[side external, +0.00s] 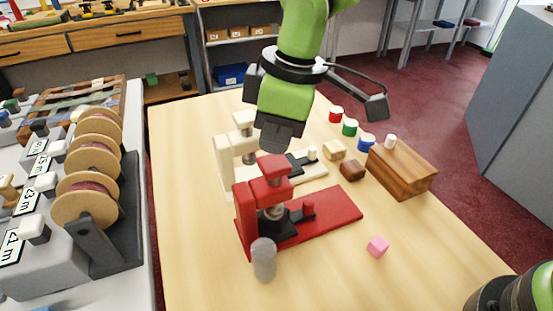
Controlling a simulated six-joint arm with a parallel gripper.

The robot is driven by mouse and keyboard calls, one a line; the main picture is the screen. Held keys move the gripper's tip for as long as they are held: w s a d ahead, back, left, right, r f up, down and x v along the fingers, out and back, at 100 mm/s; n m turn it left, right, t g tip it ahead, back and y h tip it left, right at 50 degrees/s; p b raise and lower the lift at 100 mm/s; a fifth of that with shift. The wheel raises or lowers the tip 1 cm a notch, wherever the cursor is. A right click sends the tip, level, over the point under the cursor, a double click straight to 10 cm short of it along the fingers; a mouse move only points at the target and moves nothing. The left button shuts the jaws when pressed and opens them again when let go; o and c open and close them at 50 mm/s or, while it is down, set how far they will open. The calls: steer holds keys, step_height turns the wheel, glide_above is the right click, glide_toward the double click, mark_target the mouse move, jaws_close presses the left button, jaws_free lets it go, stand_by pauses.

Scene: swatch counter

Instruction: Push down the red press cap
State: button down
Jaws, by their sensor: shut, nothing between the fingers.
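A red press (341,207) stands on the wooden table. Its red cap (273,168) tops the upright part, over a dark metal stem. My gripper (277,146) points down, shut and empty, with its tip right at or just above the red cap. I cannot tell from this view whether it touches. A cream-white press (223,158) of like shape stands behind, its own cap (243,119) left of my gripper.
A grey cylinder (264,260) stands in front of the red press, and a pink cube (378,246) lies to its right. A wooden box (403,172), small blocks (352,170) and coloured spools (350,127) are at the right. Ribbon reels (85,208) stand left of the table. The table's front right is clear.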

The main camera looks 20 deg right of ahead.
steer(key=shift+w+a+v, duration=0.15)
steer(key=shift+a+v, duration=0.05)
steer(key=shift+v, duration=1)
steer(key=shift+w+a+v, duration=0.1)
steer(key=shift+a+v, duration=0.1)
steer(key=shift+v, duration=1.05)
steer(key=shift+r, duration=0.1)
steer(key=shift+d+r, duration=0.1)
steer(key=s+d+r+m+t, duration=0.1)
steer(key=s+d+r+m, duration=0.35)
steer(key=d, duration=0.25)
steer(key=s+d+r+m+t, duration=0.25)
steer(key=d+r+m, duration=0.2)
steer(key=d, duration=0.25)
steer(key=s+d+f+m+t, duration=0.1)
steer(key=s+d+m+t, duration=0.1)
steer(key=s+d+m, duration=0.5)
steer(key=s, duration=0.4)
steer(key=shift+s+d+f, duration=0.2)
steer(key=shift+s+f, duration=0.1)
steer(key=shift+f, duration=0.1)
